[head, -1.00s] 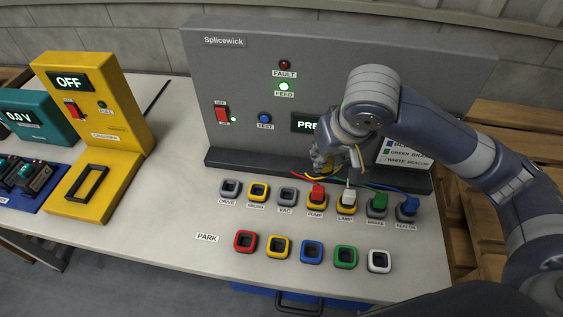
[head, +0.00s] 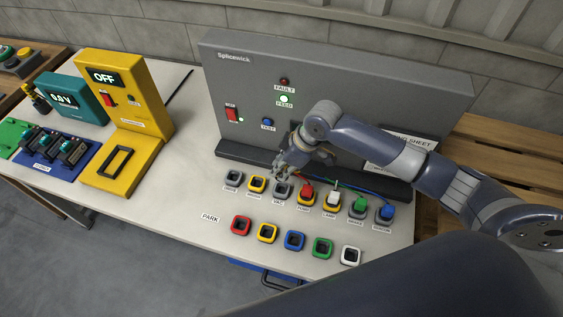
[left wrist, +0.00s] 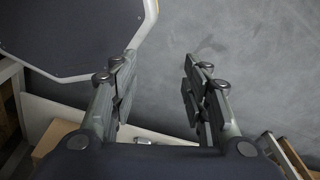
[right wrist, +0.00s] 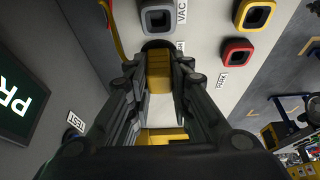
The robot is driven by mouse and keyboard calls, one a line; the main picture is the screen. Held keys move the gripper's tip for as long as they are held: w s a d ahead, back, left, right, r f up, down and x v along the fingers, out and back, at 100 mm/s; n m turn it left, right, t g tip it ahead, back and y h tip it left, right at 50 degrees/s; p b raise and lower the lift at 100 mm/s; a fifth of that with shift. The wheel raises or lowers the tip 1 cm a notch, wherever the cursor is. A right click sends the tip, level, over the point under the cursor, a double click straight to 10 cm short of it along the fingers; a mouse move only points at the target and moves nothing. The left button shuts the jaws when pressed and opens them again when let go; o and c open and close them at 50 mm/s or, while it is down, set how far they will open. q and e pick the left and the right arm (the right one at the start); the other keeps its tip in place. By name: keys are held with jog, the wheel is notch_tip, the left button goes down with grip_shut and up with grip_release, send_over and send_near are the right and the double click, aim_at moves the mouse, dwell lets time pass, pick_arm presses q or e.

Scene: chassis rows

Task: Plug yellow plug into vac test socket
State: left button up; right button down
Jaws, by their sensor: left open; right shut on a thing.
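The vac test socket (head: 281,194) is a grey-rimmed socket in the back row. In the right wrist view its opening (right wrist: 159,17) shows dark and empty beside the VAC label. My right gripper (head: 281,170) is shut on the yellow plug (right wrist: 159,72), just behind and above the vac socket in the head view. In the right wrist view the plug shows between the fingers, below the vac socket and apart from its opening. The plug's far end is against a dark patch I cannot make out clearly. My left gripper (left wrist: 158,90) is open and empty above the floor.
Red (head: 305,191), white (head: 332,199), green (head: 359,205) and blue (head: 385,212) plugs stand in sockets to the right. The grey panel (head: 340,100) rises behind. Coloured park sockets (head: 267,232) lie empty in front. Loose wires run along the panel's base.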

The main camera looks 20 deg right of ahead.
notch_tip(320, 180, down, 4)
jog(key=b, duration=0.3)
jog(key=shift+r+b, duration=0.15)
jog(key=shift+b, duration=0.25)
jog(key=shift+f+b, duration=0.45)
jog(key=shift+b, duration=0.05)
pick_arm(q)
jog(key=shift+s+d+f, duration=0.1)
jog(key=shift+s+f, duration=0.05)
jog(key=shift+f, duration=0.7)
jog(key=shift+s+d+f, duration=0.1)
jog(key=shift+s+f, duration=0.1)
jog(key=shift+f, duration=0.7)
jog(key=shift+s+d+f, duration=0.1)
jog(key=shift+s+f, duration=0.05)
jog(key=shift+f, duration=0.7)
jog(key=shift+s+r+p, duration=0.15)
jog(key=shift+r+p, duration=0.7)
pick_arm(e)
jog(key=shift+r, duration=0.1)
pick_arm(q)
jog(key=shift+f+b, duration=0.75)
pick_arm(e)
jog(key=shift+f, duration=1.4)
jog(key=c, duration=1.4)
grip_release()
pick_arm(q)
jog(key=shift+d, duration=0.1)
pick_arm(e)
jog(key=shift+o, duration=0.2)
